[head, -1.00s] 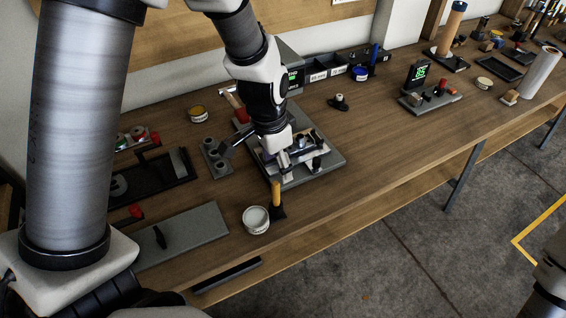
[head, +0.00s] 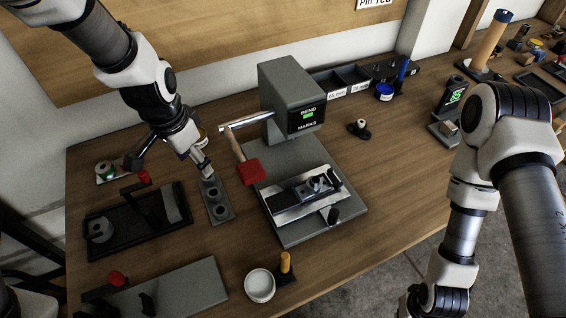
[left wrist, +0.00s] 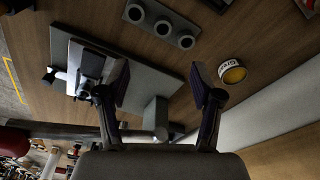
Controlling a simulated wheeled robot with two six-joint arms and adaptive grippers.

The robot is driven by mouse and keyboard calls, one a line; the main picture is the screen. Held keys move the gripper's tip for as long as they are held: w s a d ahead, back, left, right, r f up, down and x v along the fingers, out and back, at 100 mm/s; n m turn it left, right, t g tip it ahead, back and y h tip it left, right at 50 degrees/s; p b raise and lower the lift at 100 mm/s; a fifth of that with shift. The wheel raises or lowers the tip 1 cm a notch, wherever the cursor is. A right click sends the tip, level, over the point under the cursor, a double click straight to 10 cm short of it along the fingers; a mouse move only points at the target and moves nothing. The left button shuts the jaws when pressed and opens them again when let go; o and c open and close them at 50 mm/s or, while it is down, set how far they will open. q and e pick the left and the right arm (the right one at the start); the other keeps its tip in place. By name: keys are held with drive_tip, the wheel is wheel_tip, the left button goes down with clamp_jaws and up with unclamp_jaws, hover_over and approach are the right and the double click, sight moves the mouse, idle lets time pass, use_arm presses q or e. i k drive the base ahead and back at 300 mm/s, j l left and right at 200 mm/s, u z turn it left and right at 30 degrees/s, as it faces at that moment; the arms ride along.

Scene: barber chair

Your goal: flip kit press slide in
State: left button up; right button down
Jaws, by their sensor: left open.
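The grey press (head: 287,100) stands upright with a small screen reading "BEND" and "MARKS" and a silver lever bar at its left. Its base plate (head: 287,236) extends toward the front. A silver slide plate (head: 292,208) with a dark clamp fixture (head: 312,186) sits on the base, in front of the press head. The fixture also shows in the left wrist view (left wrist: 88,70). My left gripper (head: 206,170) is left of the press, above a grey block with round sockets (head: 217,204). In the left wrist view its fingers (left wrist: 160,88) are apart and empty. My right gripper is out of view.
A black tray (head: 140,225) is at the left, with a grey plate (head: 185,288) in front. A white tin (head: 260,286) and a yellow-handled tool (head: 285,265) stand near the front edge.

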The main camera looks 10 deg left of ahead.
sight(285, 206)
drive_tip(key=k, duration=1)
